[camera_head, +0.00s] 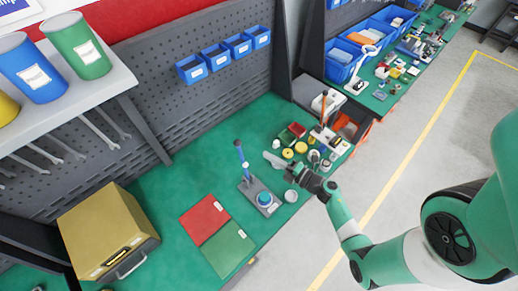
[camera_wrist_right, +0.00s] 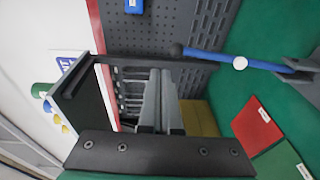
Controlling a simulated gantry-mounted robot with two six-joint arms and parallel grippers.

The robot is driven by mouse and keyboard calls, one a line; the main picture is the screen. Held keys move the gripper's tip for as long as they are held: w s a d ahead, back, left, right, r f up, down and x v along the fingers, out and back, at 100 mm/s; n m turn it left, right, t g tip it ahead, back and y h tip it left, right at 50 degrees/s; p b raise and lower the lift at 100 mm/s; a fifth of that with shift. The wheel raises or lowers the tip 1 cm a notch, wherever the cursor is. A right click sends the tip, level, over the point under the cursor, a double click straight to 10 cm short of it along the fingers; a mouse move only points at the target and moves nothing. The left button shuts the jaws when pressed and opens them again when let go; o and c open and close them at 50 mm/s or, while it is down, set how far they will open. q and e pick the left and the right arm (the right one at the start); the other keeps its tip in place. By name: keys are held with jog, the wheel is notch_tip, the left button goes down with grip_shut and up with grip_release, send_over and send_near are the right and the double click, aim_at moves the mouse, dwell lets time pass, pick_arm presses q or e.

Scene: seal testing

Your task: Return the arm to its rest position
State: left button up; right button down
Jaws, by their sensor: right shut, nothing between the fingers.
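My right arm reaches in from the right in the head view. Its gripper (camera_head: 272,160) is over the green workbench, to the right of the seal tester. In the right wrist view its two grey fingers (camera_wrist_right: 162,100) lie together, with nothing held between them. The seal tester (camera_head: 262,197) stands on the bench with its blue-handled lever (camera_head: 241,155) raised. In the wrist view the blue lever (camera_wrist_right: 215,57) crosses at the upper right, apart from the fingers. My left gripper is in neither view.
A red mat (camera_head: 204,218) and a green mat (camera_head: 228,249) lie left of the tester. A yellow toolbox (camera_head: 108,238) stands farther left. Several small parts and jars (camera_head: 310,152) crowd the bench beyond the gripper. Open floor (camera_head: 400,170) lies to the right.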

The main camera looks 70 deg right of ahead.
jog(key=shift+s+a+r, duration=0.15)
jog(key=shift+s+r, duration=0.05)
jog(key=shift+s, duration=0.35)
jog(key=shift+s+a+r, duration=0.15)
jog(key=shift+s, duration=0.4)
